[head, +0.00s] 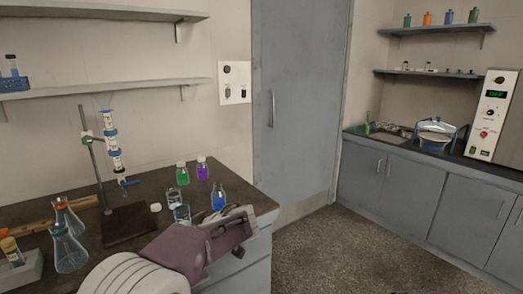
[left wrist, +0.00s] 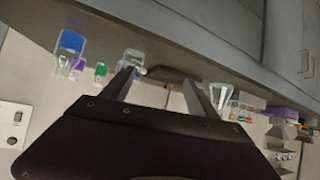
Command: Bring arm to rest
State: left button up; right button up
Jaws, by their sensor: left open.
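My left gripper (head: 243,214) reaches in from the bottom of the head view, over the front right of the dark bench top (head: 135,178). In the left wrist view its two fingers (left wrist: 158,82) stand apart with nothing held between them. A flask of blue liquid (head: 219,200) stands just behind the gripper; it also shows in the left wrist view (left wrist: 70,43). My right gripper is in neither view.
A stand with a stacked blue-and-white column (head: 113,150) and clear flasks (head: 70,250) are at left. The floor (head: 335,255) is clear. A side counter holds a control box (head: 493,115).

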pick_arm(q)
jog(key=s+a+f+m+g+h, duration=0.1)
jog(key=s+a+f+g+h, duration=0.4)
jog(key=s+f, duration=0.8)
jog(key=s+d+f+m+g+h, duration=0.1)
jog(key=s+d+f+m+h, duration=0.2)
jog(key=s, duration=0.4)
jog(key=s+d+f+m+h, duration=0.1)
jog(key=s+d+f+m, duration=0.3)
jog(key=s+m, duration=0.15)
notch_tip(320, 180, up, 18)
jog(key=p, duration=1.7)
jog(key=shift+f+m, duration=0.25)
jog(key=shift+m, duration=0.2)
